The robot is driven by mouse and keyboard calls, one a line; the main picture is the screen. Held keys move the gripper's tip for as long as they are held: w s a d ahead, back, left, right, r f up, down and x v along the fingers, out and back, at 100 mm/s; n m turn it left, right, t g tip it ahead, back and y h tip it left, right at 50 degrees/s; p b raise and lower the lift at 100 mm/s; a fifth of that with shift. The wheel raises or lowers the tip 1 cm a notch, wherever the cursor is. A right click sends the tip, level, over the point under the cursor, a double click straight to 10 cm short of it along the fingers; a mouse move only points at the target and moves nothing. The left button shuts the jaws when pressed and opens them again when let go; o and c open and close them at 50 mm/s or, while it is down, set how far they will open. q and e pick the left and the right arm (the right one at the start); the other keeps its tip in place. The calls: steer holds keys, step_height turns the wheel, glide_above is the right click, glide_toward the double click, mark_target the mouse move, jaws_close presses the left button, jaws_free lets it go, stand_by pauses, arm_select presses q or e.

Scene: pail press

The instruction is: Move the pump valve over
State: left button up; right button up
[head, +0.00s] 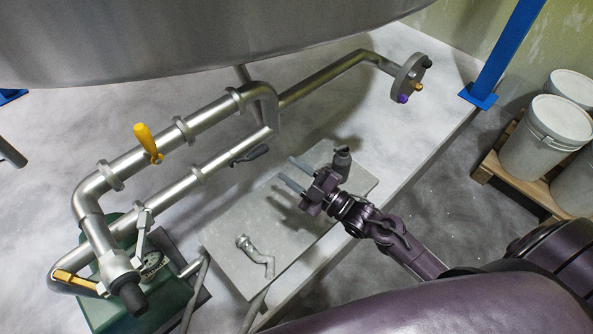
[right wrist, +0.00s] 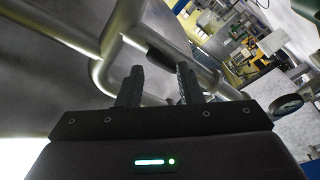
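A yellow lever handle (head: 147,142) stands up from the upper pipe (head: 207,117). Which handle is the pump valve I cannot tell for sure. My right gripper (head: 286,168) is open and empty, its fingers pointing at the dark handle with a gap between. In the right wrist view, its two fingers (right wrist: 160,68) are apart, with pipes beyond. My left gripper is not in view.
A grey plate (head: 222,234) below my right gripper bears a dark fitting (head: 342,160) and a metal spout (head: 256,254). A big steel tank (head: 200,35) hangs over the pipes. White pails (head: 530,142) stand on a pallet (head: 505,181) at right, near a blue post (head: 507,48).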

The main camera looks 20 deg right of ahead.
mark_target(252, 155)
steer(key=w+a+r+y+b, duration=0.1)
steer(key=w+a+r+b, duration=0.1)
steer(key=w+a, duration=0.2)
steer(key=shift+w+r+n, duration=0.15)
steer(key=shift+w+n, duration=0.25)
steer(key=shift+w, duration=0.75)
steer(key=shift+s, duration=0.1)
steer(key=shift+c, duration=2)
